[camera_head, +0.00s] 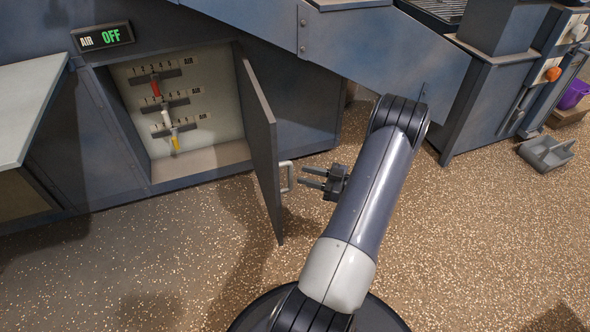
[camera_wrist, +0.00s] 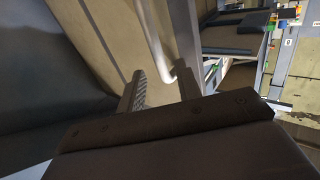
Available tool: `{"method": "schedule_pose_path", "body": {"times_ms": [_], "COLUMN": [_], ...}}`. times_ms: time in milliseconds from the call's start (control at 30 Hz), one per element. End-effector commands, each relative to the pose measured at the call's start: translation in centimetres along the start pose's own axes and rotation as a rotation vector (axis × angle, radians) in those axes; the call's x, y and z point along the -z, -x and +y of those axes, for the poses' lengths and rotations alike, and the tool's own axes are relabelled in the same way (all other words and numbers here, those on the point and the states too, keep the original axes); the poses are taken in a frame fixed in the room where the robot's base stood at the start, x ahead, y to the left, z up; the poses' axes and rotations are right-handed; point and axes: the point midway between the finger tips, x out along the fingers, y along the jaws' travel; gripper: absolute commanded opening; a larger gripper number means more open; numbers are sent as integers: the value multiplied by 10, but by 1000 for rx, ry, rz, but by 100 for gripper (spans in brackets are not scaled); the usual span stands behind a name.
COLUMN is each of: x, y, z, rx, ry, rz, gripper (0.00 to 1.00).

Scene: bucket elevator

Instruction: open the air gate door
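The air gate door (camera_head: 259,137) is a grey panel that stands swung open, roughly square to the cabinet front. Its pale bar handle (camera_head: 287,177) is on the side facing my arm. My gripper (camera_head: 305,178) is beside the handle, its two fingers apart and pointing at it. In the wrist view the handle (camera_wrist: 155,45) shows just beyond and between the fingers of my gripper (camera_wrist: 160,85). I cannot tell whether the fingers touch it. Inside the open compartment (camera_head: 225,155) are red, white and yellow levers (camera_head: 167,117) on numbered rows.
A pale tabletop (camera_head: 25,100) juts out at left. A machine frame (camera_head: 490,85) stands at right, with a grey tray (camera_head: 546,153) on the floor and a purple bucket (camera_head: 574,94). The speckled floor before the door is clear.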

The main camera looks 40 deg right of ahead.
Motion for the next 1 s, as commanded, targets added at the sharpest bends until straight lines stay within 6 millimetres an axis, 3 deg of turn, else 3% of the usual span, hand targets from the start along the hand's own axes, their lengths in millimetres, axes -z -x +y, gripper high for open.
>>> {"method": "schedule_pose_path", "body": {"times_ms": [200,400,767,1000], "x": [1,0,-1,-2], "y": [38,50,48,18], "z": [1,0,0,0], "rx": [-3,0,1,4], "ry": [-1,-2,-1,0], "rz": [0,0,-1,0], "gripper": [33,33,33,33]}}
